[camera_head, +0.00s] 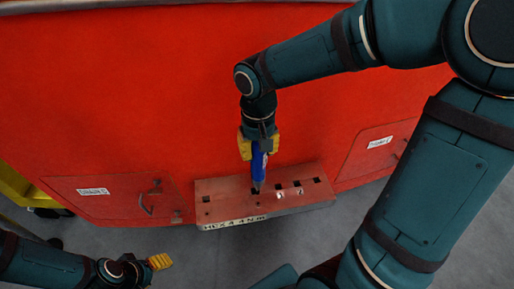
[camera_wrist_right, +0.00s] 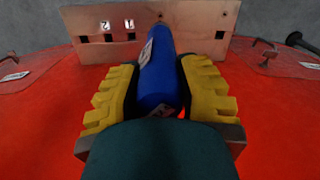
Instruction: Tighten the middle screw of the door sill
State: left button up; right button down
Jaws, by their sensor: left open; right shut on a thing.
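The door sill (camera_head: 230,208) is a reddish-brown plate with several dark square holes, low on the red train front. It also shows at the top of the right wrist view (camera_wrist_right: 200,17). My right gripper (camera_head: 258,146) is shut on a blue screwdriver (camera_head: 258,164), which points down at the sill. The tool's tip is at or just above the middle of the sill; contact cannot be told. The right wrist view shows the blue body (camera_wrist_right: 160,75) between yellow fingers. The middle screw is hidden behind the tool. My left gripper (camera_head: 160,262) is open and empty at lower left.
A label reading "HEX 4 4NM" (camera_head: 234,222) is on the sill's front edge. Red hatches with handles flank the sill, one at left (camera_head: 120,203) and one at right (camera_head: 374,152). A yellow structure (camera_head: 12,186) stands at far left. Grey floor lies below.

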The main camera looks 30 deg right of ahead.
aim_at(258, 169)
jog(key=shift+f+b, duration=2.4)
jog(key=shift+f, duration=0.7)
jog(key=shift+s+f+b, duration=0.1)
jog(key=shift+f+b, duration=0.4)
jog(key=shift+b, duration=0.35)
dwell(1.1)
jog(key=shift+r+p, duration=0.55)
jog(key=shift+r, duration=0.1)
jog(key=shift+r+p, duration=1.7)
jog(key=shift+r, duration=0.5)
jog(key=shift+f, duration=0.1)
